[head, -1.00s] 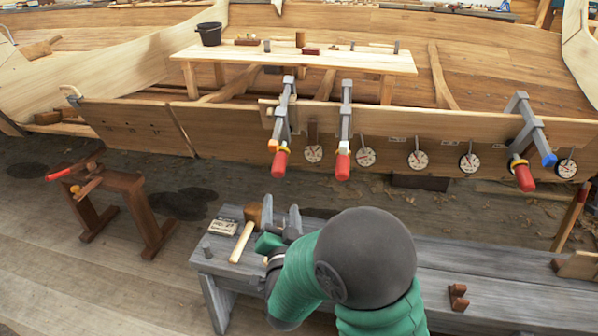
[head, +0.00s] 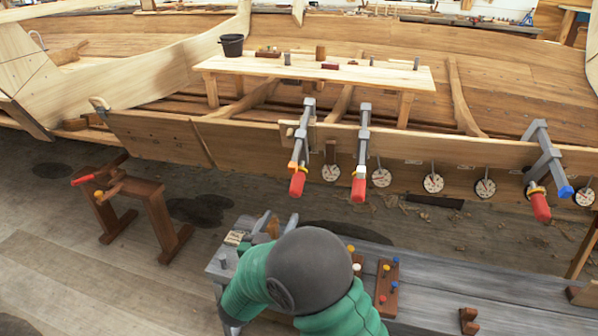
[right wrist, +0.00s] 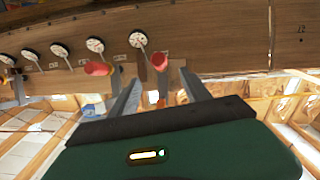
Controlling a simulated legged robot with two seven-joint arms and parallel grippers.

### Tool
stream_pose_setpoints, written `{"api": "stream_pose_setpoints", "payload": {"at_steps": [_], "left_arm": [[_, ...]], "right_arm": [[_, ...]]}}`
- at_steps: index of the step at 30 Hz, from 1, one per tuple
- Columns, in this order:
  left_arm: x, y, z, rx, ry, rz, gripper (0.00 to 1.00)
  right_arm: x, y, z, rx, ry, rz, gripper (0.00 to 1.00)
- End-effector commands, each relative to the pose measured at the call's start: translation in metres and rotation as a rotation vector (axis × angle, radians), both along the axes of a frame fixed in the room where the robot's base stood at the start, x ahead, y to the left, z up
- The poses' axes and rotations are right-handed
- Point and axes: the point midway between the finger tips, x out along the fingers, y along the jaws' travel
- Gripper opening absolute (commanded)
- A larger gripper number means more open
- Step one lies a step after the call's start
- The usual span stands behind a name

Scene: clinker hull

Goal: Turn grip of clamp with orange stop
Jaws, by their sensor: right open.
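The clamp with the orange stop (head: 292,166) hangs on the hull plank at the left of the clamp row. Its red grip (head: 297,185) points down toward me. In the right wrist view, the red grip (right wrist: 159,60) at the right seems to be this one; its orange stop is not clear there. My right gripper (head: 277,218) is open and empty, apart from the clamp, over the left end of the grey bench. My forearm hides part of it. In the right wrist view its two fingers (right wrist: 160,92) point up toward the grips. My left gripper is out of view.
A white-stop clamp (head: 358,171) is just right, and a blue-stop clamp (head: 566,191) farther right. Several dials (head: 433,183) hang along the plank. The grey bench (head: 425,275) carries a peg board (head: 387,285). A brown sawhorse (head: 140,200) stands left.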

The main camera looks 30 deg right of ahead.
Motion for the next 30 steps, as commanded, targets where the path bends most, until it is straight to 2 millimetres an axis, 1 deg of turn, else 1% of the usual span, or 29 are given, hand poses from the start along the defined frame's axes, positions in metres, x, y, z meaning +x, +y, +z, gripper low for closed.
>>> {"api": "stream_pose_setpoints", "payload": {"at_steps": [2, 5, 15, 19, 21, 24, 30], "left_arm": [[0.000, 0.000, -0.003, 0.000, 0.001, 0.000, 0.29], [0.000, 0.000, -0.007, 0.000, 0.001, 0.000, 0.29], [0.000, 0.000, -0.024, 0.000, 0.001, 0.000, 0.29], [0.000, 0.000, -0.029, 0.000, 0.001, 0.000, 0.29], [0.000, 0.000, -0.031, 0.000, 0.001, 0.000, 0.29], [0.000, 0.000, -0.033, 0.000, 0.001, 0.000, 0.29], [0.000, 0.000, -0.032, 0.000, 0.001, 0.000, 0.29]], "right_arm": [[0.003, -0.005, -0.002, -0.007, 0.010, -0.007, 0.56], [0.014, -0.018, -0.003, -0.005, 0.007, -0.008, 0.56], [0.071, -0.086, -0.004, -0.005, 0.005, -0.006, 0.56], [0.090, -0.109, -0.004, -0.006, 0.006, -0.006, 0.56], [0.098, -0.117, -0.003, -0.006, 0.006, -0.005, 0.56], [0.105, -0.126, -0.002, -0.005, 0.005, -0.004, 0.56], [0.108, -0.129, -0.001, -0.005, 0.007, -0.002, 0.56]]}}
